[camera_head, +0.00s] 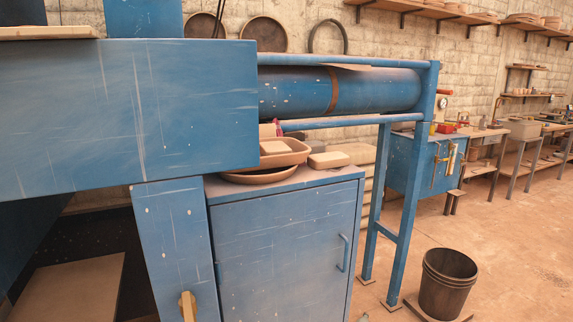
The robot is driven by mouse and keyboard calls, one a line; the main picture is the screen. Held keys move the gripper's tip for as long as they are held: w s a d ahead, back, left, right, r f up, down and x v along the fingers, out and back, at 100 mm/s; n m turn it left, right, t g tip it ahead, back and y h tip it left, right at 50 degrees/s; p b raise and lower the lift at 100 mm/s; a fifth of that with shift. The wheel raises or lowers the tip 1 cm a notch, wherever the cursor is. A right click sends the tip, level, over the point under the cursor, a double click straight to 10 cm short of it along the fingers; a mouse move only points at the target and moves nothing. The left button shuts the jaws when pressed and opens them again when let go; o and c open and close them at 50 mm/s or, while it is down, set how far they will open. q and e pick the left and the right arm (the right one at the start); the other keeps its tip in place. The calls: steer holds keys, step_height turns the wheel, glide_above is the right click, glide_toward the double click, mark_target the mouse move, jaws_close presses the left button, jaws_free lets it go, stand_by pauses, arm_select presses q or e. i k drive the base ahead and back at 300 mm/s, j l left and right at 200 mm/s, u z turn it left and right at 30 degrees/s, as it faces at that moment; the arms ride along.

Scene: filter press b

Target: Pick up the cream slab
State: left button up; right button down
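Several pale cream pieces are in view, and I cannot tell for certain which is the cream slab. A small cream block (328,160) lies flat on top of the blue cabinet (290,188), beside a tan tray (291,156). Another cream block (275,147) sits in that tray. A larger flat cream slab (70,290) lies low at the left, under the blue press, partly cut off by the picture edge. A thin pale board (48,32) rests on top of the press at the upper left. Neither of my grippers is in view.
The blue press beam (120,115) overhangs the left side and hides part of the cabinet top. A blue cylinder (340,92) runs behind the cabinet top. A dark bucket (448,284) stands on the floor at right. Open floor lies beyond it, before the benches.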

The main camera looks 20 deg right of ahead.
mark_target(335, 159)
steer(key=k+l+u, duration=0.15)
steer(key=l, duration=1.15)
steer(key=i+l+u, duration=0.1)
steer(key=l, duration=0.3)
steer(key=i+l+u, duration=0.1)
steer(key=l, duration=0.35)
steer(key=i+l+u, duration=0.1)
steer(key=i+l, duration=0.15)
steer(key=l, duration=0.3)
steer(key=i+l+u, duration=0.15)
steer(key=l, duration=0.1)
